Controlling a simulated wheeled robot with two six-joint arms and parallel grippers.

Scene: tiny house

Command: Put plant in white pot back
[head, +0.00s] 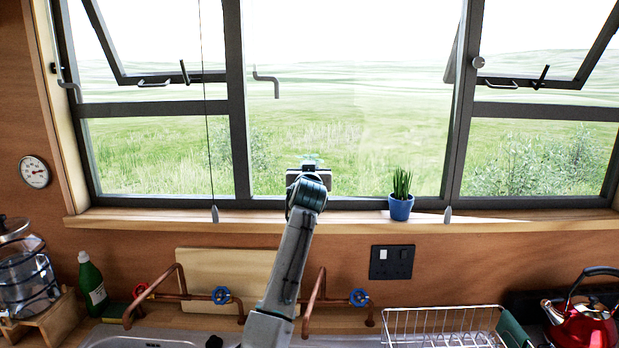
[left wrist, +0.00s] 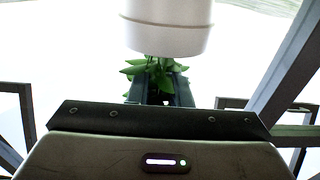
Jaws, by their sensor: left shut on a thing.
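My left gripper (head: 311,164) is raised in front of the middle window, above the sill, at the end of the arm in the head view. In the left wrist view its dark jaws (left wrist: 160,92) are closed around the green leaves of the plant (left wrist: 143,68). The white pot (left wrist: 167,28) is at the top of that picture with the leaves below it; the landscape there is also upside down. The pot is cut off by the picture edge. My right gripper is not in view.
A blue pot with a spiky plant (head: 401,197) stands on the wooden windowsill (head: 350,220), right of my arm. The sill left of it is mostly clear.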

